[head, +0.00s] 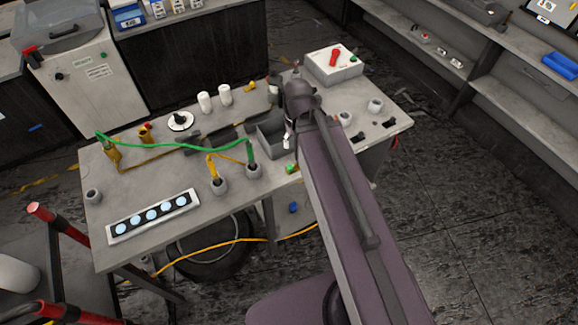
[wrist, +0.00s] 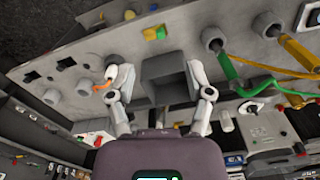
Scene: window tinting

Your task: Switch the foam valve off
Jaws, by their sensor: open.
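No readable label marks the foam valve, so I cannot tell for sure which part it is. A small orange-handled fitting (wrist: 103,87) on a round grey base sits beside the left finger in the wrist view; I cannot tell if they touch. My gripper (wrist: 160,72) is open and empty, its fingers spread on either side of a grey open bin (wrist: 165,92). In the head view my arm covers most of the gripper and the fitting's surroundings. A red lever (head: 334,57) stands on a white box at the table's back right.
A red-railed cart (head: 60,225) stands front left.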

